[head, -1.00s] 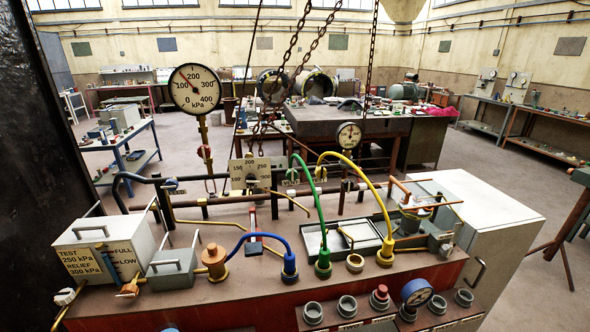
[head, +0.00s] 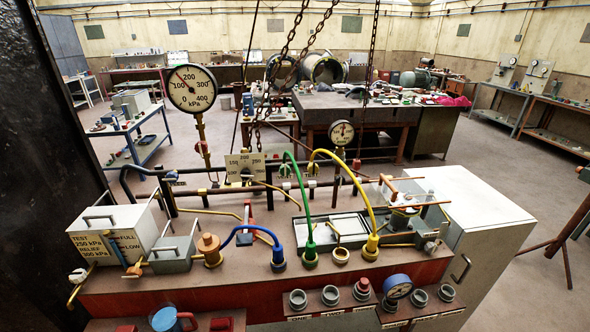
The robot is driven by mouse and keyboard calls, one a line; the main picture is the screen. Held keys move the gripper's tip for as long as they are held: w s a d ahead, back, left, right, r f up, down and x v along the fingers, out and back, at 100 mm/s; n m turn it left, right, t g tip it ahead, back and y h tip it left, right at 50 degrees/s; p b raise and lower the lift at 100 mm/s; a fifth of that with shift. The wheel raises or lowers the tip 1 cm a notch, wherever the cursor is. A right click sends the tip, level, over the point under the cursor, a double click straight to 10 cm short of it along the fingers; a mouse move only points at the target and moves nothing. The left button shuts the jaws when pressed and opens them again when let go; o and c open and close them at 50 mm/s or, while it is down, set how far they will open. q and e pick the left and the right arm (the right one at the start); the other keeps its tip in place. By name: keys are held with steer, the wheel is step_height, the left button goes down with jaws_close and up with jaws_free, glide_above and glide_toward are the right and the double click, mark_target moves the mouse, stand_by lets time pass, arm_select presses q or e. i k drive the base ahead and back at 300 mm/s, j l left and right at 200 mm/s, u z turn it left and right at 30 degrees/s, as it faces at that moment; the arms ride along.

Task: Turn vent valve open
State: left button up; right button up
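Neither of my grippers shows in the head view. The pipe bench (head: 130,302) fills the lower middle, and no label naming the vent valve is readable. Several valve-like parts show: a red upright handle (head: 249,212) in the middle, an orange handle (head: 134,269) by the white box at the left, and an orange T-shaped handle (head: 388,184) at the right. Blue (head: 246,229), green (head: 304,195) and yellow (head: 348,166) hoses arch over the bench. A large dial gauge (head: 192,89) stands at the back left, its needle a little left of the 200 mark.
A white box (head: 112,235) marked TEST and RELIEF and a grey box (head: 172,257) stand at the left. Chains (head: 291,60) hang behind the bench. A white cabinet (head: 480,225) adjoins the right side.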

mark_target(285, 171)
steer(key=k+l+z, duration=0.2)
steer(key=l, duration=0.7)
steer(key=l+z, duration=0.15)
steer(key=l, duration=0.7)
